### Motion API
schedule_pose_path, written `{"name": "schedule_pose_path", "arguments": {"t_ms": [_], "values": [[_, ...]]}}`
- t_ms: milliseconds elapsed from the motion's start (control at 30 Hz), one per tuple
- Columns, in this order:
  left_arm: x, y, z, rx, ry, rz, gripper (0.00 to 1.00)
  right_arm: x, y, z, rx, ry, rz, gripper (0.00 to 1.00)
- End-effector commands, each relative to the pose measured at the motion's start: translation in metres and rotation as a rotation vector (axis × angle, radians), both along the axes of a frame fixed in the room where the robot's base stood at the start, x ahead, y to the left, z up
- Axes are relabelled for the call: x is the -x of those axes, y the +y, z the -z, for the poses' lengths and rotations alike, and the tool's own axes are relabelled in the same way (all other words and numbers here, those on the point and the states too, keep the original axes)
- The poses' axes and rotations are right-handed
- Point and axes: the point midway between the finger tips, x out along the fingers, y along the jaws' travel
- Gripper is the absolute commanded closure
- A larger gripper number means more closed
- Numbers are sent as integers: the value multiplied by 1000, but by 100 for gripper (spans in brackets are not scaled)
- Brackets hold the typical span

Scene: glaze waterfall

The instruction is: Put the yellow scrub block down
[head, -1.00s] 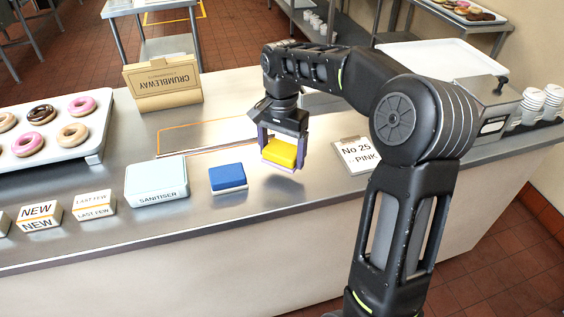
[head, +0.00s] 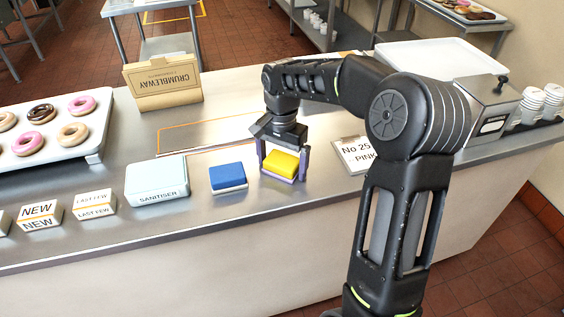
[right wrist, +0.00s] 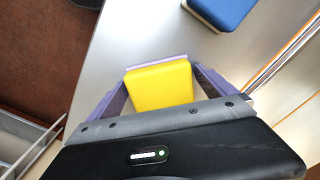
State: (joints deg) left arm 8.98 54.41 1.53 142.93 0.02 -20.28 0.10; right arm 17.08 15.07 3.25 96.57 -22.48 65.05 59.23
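The yellow scrub block (head: 282,163), with a pale lavender underside, rests on the steel counter just right of the blue block (head: 228,176). My right gripper (head: 283,172) points down over it, one purple finger at each side. In the right wrist view the yellow block (right wrist: 160,86) sits between the fingers (right wrist: 160,80). Narrow gaps show beside its yellow part, so the fingers look slightly open around it. The blue block also shows at the top of the right wrist view (right wrist: 222,8). My left gripper is out of view.
Left of the blue block are a pale blue SANITISER box (head: 157,178) and small sign blocks (head: 94,205). A donut tray (head: 95,150) stands far left. An orange-outlined area (head: 205,134) lies behind, clear.

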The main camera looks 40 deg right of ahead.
Motion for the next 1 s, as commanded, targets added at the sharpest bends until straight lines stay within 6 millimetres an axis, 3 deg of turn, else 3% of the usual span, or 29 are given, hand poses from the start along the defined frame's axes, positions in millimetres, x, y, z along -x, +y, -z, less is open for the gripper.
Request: {"name": "schedule_pose_path", "arguments": {"t_ms": [467,667,900,1000], "values": [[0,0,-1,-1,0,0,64,-1,0,-11,1,-3,0,0],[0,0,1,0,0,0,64,-1,0,-43,2,-4,0,0],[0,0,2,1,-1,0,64,-1,0,-94,1,-5,1,0],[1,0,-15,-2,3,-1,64,0,0,-116,0,0,0,0]]}}
